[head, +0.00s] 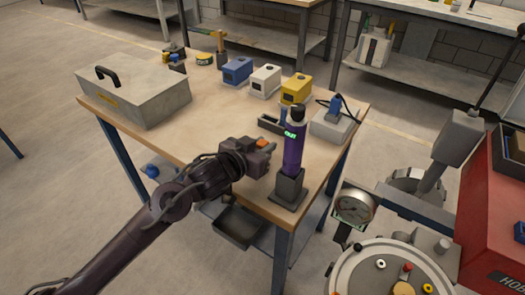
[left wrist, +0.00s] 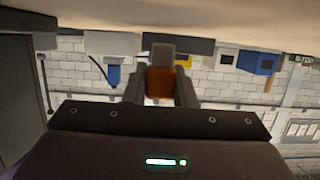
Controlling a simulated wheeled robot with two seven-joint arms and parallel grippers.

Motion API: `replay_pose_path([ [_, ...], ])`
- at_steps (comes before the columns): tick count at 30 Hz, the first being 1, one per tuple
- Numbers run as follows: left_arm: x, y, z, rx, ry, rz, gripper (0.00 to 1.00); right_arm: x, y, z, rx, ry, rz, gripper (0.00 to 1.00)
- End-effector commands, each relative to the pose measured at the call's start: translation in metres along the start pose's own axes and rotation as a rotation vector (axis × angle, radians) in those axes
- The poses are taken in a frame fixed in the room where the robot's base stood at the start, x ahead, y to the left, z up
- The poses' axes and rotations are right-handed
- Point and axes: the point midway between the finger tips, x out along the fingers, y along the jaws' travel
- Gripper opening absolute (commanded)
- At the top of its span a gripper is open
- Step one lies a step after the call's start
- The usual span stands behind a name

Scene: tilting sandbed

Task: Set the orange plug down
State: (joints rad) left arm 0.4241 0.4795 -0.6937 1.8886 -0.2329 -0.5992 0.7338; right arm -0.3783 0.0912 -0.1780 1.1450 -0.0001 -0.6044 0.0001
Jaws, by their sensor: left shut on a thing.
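The orange plug (head: 263,143) is at my left gripper (head: 268,160), near the front edge of the wooden workbench (head: 190,135). In the left wrist view the orange plug (left wrist: 160,82), with a grey end, sits between the two dark fingers of the left gripper (left wrist: 160,90), which is shut on it. The bench top fills the upper part of that view, close to the plug's grey end. I cannot tell whether the plug touches the bench.
A purple cylinder (head: 293,150) stands in a dark block (head: 287,188) just right of the gripper. A grey lidded box (head: 135,95) stands at the left. Blue (head: 237,69), white (head: 265,80) and yellow (head: 296,88) boxes line the back. The bench's middle is bare.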

Motion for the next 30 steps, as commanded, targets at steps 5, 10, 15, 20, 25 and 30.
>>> replay_pose_path([
  [5,0.0035,-0.0001,0.0109,0.001,0.004,0.000,0.00,-0.0015,0.0001,-0.0047,0.000,0.003,0.000,0.61],
  [10,0.0034,-0.0001,0.0104,0.001,0.003,0.000,0.00,-0.0017,0.0002,-0.0042,0.000,0.003,0.000,0.61],
  [15,0.0044,-0.0002,0.0141,0.000,0.002,-0.001,0.25,-0.0006,0.0004,-0.0037,0.000,0.000,0.001,0.61],
  [20,0.0042,-0.0002,0.0134,0.001,0.002,0.000,0.46,-0.0016,0.0004,-0.0042,0.000,-0.001,0.001,0.61],
  [25,0.0042,-0.0001,0.0133,0.001,0.002,0.000,0.46,-0.0020,0.0006,-0.0052,0.000,0.001,0.001,0.61],
  [30,0.0029,-0.0002,0.0085,0.002,0.004,0.000,0.46,-0.0040,0.0007,-0.0064,0.000,0.005,0.001,0.61],
])
